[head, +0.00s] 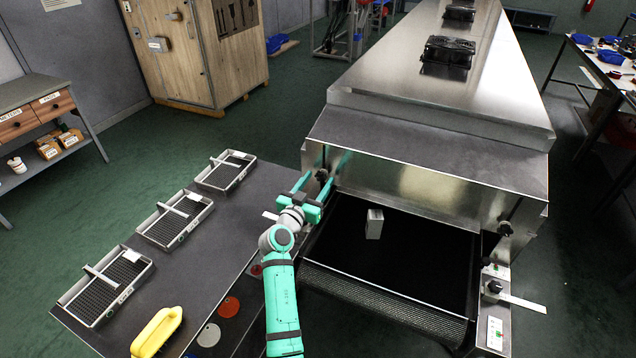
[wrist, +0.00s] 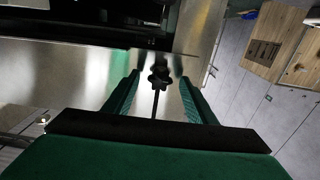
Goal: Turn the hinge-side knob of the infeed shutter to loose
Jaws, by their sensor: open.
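The infeed shutter (head: 428,184) is a steel panel across the mouth of the tunnel dryer. A dark knob (head: 322,175) sits at its left end and also shows in the wrist view (wrist: 159,76), lobed, with a thin dark stem. A second dark knob (head: 505,229) is at the right end. I cannot tell from labels which is hinge-side. My gripper (head: 326,168) is at the left knob, open. In the wrist view the knob lies between the two green fingers (wrist: 159,90), with a gap on both sides; contact is not visible.
The dark conveyor bed (head: 335,240) holds a small pale block (head: 374,224). A grey table (head: 215,270) at left carries several wire trays (head: 174,219) and a yellow handle (head: 157,332). Green floor is free at left.

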